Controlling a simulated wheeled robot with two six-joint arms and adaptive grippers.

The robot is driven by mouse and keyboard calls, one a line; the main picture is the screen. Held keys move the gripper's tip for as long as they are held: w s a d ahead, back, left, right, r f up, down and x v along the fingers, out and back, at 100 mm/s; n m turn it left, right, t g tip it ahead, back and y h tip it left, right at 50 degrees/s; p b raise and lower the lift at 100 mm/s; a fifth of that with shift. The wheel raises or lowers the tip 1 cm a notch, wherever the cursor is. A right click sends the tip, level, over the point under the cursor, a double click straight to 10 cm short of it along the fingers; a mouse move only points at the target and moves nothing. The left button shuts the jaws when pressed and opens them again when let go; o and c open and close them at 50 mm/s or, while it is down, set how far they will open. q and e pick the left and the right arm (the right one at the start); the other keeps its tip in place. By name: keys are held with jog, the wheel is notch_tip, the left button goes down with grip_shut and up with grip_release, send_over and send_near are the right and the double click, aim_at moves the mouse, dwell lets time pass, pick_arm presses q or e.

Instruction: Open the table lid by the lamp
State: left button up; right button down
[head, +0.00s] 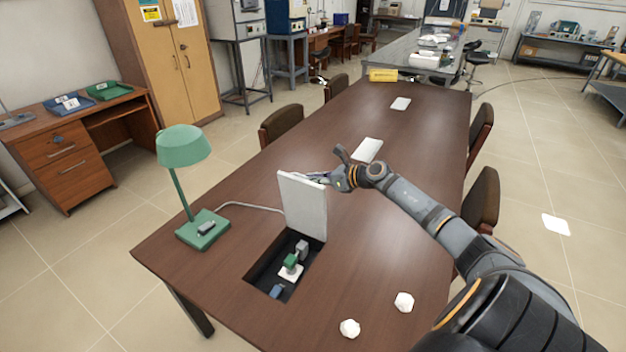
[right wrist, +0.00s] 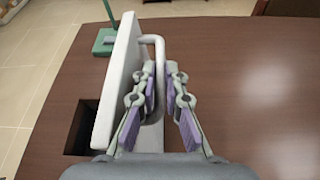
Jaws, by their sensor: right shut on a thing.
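The white table lid (head: 303,206) stands nearly upright at the far end of its opening in the brown table. My right gripper (head: 324,180) reaches it from the right, near its top. In the right wrist view the lid (right wrist: 122,75) is on the left, and my right gripper (right wrist: 160,78) is shut on its pale loop handle (right wrist: 159,55). The green lamp (head: 184,147) stands left of the opening; its base shows in the wrist view (right wrist: 104,42). The open recess (head: 262,276) holds sockets and a green plug (head: 290,262). My left gripper is out of view.
Two crumpled white pieces (head: 404,302) (head: 350,328) lie at the table's near right. A white flat panel (head: 367,149) lies beyond my gripper. A lamp cord (head: 250,206) runs to the lid area. Chairs (head: 282,128) line both sides of the table (head: 200,285).

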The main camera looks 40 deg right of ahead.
jog(key=c, duration=1.7)
grip_release()
jog(key=shift+r, duration=0.1)
notch_tip(320, 180, up, 10)
jog(key=shift+f, duration=0.15)
